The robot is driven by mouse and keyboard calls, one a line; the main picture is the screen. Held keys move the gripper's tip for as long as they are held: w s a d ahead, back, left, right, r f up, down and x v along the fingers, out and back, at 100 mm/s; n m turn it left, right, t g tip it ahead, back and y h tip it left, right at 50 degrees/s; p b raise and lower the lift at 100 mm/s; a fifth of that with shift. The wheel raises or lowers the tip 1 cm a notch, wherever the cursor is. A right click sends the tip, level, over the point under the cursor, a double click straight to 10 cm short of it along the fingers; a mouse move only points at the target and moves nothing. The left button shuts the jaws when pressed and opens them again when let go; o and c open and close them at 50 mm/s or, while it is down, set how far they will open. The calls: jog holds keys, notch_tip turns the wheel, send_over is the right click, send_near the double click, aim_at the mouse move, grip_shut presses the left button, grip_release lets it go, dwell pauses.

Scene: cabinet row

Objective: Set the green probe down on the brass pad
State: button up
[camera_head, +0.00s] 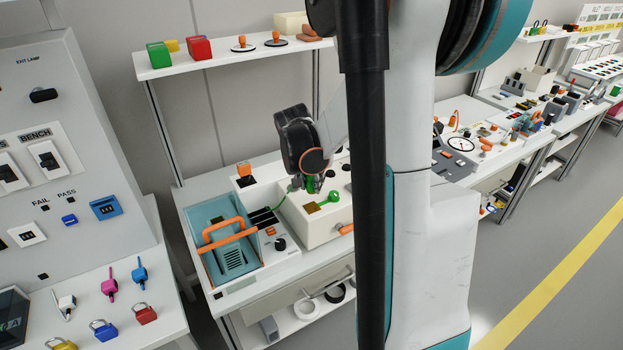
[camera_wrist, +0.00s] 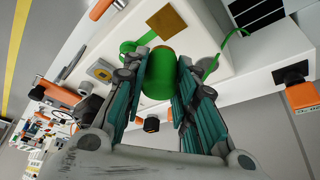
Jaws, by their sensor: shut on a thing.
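My gripper (camera_head: 303,185) points down over the cream test box (camera_head: 316,231) on the bench. In the wrist view its two fingers (camera_wrist: 162,80) are shut on the green probe (camera_wrist: 159,68), one on each side. The probe also shows as a small green piece under the gripper in the head view (camera_head: 312,185). The brass pad (camera_wrist: 167,20) is a flat square on the box top, just beyond the probe's end; in the head view it lies just below the gripper (camera_head: 312,208). I cannot tell whether the probe touches the box.
A blue tray with an orange handle (camera_head: 229,242) stands left of the box. An orange-topped switch (camera_head: 244,170) is behind. A shelf (camera_head: 235,55) with colored blocks hangs above the bench.

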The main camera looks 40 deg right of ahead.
aim_at(310, 194)
jog(key=shift+f+b, duration=2.1)
jog(key=shift+f, duration=0.85)
jog(key=shift+f, duration=0.2)
jog(key=o, duration=1.2)
jog(key=shift+r, duration=0.1)
